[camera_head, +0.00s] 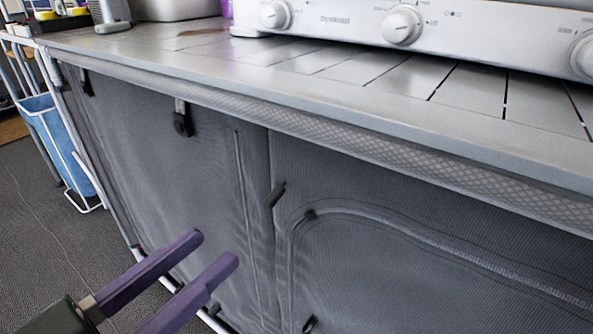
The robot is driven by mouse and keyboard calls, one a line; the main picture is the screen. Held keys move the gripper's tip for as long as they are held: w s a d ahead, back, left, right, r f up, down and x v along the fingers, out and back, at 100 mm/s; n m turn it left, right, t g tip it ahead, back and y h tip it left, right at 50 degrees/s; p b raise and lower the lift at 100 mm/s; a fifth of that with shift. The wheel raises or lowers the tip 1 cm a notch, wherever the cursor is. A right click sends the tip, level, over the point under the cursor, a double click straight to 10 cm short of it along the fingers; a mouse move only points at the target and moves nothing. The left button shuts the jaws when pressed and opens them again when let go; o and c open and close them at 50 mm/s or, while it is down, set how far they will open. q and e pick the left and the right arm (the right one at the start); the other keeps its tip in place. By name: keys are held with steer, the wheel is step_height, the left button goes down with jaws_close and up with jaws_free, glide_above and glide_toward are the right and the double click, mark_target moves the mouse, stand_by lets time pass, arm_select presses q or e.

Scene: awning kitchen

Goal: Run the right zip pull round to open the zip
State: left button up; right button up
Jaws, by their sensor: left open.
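The grey fabric front of the kitchen unit (400,280) has a curved zip (400,231) on its right part. It runs up from the bottom, bends round and goes off to the right. A small dark tab (310,215) sits at the bend and another dark tab (310,324) is low on the zip's left side. I cannot tell which is the right zip pull. My left gripper (208,250) has two purple fingers, held apart with nothing between them. It is left of the zip and appears clear of the fabric. My right gripper is not in view.
Another dark tab (277,193) hangs at the seam, and a dark buckle (182,122) hangs further left. The slatted grey countertop (330,75) overhangs the fabric and carries a white stove (345,22). A blue bag on a white rack (62,140) stands at the left.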

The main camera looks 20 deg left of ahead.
mark_target(269, 200)
arm_select(q)
steer(key=b+x, duration=0.2)
steer(key=x, duration=0.7)
steer(key=shift+w+d, duration=0.1)
steer(key=shift+w, duration=0.2)
jaws_close()
stand_by(0.9)
